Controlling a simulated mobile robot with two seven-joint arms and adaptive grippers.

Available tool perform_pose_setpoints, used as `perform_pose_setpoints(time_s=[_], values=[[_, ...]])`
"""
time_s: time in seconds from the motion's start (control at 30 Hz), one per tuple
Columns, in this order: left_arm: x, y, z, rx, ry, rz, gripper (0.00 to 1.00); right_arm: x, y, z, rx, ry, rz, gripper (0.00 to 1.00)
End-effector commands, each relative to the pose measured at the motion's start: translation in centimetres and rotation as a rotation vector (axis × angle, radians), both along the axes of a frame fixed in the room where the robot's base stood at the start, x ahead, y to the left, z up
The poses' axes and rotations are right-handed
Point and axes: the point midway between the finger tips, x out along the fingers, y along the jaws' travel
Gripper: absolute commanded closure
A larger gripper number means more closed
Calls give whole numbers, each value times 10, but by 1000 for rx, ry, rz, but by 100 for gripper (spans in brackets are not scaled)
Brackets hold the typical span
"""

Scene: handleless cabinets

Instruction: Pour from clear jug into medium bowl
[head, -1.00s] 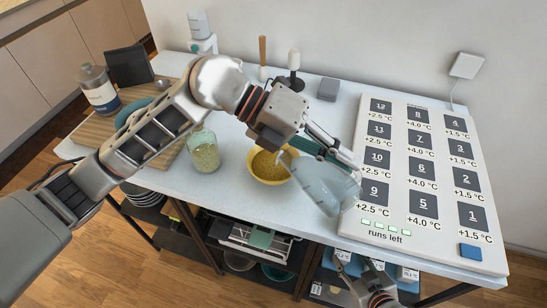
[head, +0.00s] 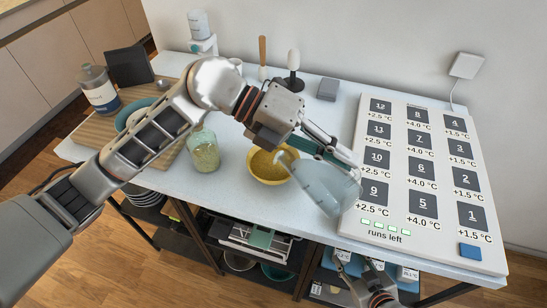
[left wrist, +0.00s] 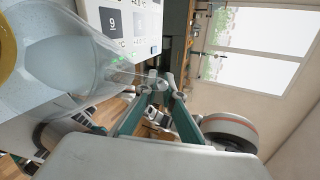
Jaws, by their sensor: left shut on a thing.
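The clear jug (head: 322,188) is held tilted in the air by my left gripper (head: 350,168), with its mouth toward the left. The jug's mouth end is over the right side of the yellow bowl (head: 268,178). The bowl holds yellowish contents. In the left wrist view the jug (left wrist: 60,60) fills the left side, and the left gripper (left wrist: 163,85) is shut on it. I cannot make out any stream between jug and bowl. My right gripper (head: 362,270) is low, in front of the table's front edge, and its fingertips are partly unclear.
A glass jar of grainy contents (head: 204,150) stands left of the bowl. A large white panel with dark numbered squares (head: 440,135) lies at the right. A dark stand with a white-topped tool (head: 290,78) and a grey box (head: 328,89) are behind. A lower shelf holds dishes.

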Motion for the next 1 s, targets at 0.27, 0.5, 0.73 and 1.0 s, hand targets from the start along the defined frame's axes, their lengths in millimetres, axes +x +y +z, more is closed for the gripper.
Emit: perform_pose_setpoints(time_s=[0.27,0.5,0.73,1.0], values=[[0,0,2,-6,-2,0,100,0,0,0,-1,0,1,60],[1,0,3,-11,3,0,100,0,0,0,-1,1,0,60],[1,1,3,-17,9,-1,100,0,0,0,-1,1,0,60],[2,2,3,-28,20,0,100,0,-1,0,0,1,0,60]])
